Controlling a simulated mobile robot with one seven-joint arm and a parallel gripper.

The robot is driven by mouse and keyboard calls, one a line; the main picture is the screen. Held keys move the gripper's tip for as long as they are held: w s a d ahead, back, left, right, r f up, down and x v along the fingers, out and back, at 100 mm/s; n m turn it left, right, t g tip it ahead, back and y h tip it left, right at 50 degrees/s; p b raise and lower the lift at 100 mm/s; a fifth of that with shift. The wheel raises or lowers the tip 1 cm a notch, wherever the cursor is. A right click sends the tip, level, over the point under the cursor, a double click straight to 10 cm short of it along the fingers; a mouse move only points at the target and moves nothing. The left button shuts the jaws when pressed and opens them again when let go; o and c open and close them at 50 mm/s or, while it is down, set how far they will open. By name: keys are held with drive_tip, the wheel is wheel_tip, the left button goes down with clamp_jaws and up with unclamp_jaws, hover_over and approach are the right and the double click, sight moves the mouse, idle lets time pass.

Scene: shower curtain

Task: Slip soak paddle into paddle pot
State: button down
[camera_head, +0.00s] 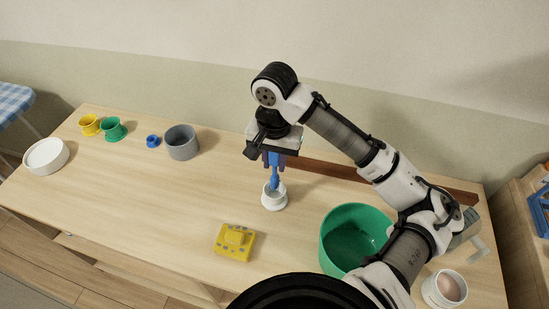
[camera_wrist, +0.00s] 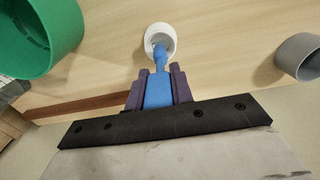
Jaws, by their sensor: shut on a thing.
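My gripper (camera_head: 273,160) is shut on the blue soak paddle (camera_head: 275,180), which points down. In the wrist view the purple fingers of my gripper (camera_wrist: 159,82) hold the wide blue end of the paddle (camera_wrist: 158,92). The white paddle pot (camera_head: 274,202) stands on the table directly below. In the wrist view the paddle's narrow tip overlaps the opening of the pot (camera_wrist: 170,36). The tip looks to be at or just inside the rim; its exact depth is hidden.
A green tub (camera_head: 328,238) stands to the right and a yellow block (camera_head: 234,242) in front. A grey cup (camera_head: 181,142), small blue piece (camera_head: 153,140), green cup (camera_head: 112,129), yellow cup (camera_head: 89,125) and white bowl (camera_head: 46,155) stand left. A brown strip (camera_head: 325,170) lies behind.

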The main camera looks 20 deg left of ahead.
drive_tip(key=shift+f+b, duration=0.45)
drive_tip(key=shift+f, duration=0.4)
drive_tip(key=shift+f+b, duration=1.05)
drive_tip(key=shift+f, duration=0.85)
drive_tip(key=c, duration=1.1)
unclamp_jaws()
drive_tip(key=shift+r, duration=0.1)
drive_tip(key=shift+c, duration=0.2)
wheel_tip(320, 180, up, 13)
drive_tip(key=shift+r, duration=0.2)
wheel_tip(320, 180, up, 5)
drive_tip(key=p, duration=0.5)
hover_over(274, 177)
drive_tip(key=shift+w+f, duration=0.2)
drive_tip(key=shift+f, duration=0.1)
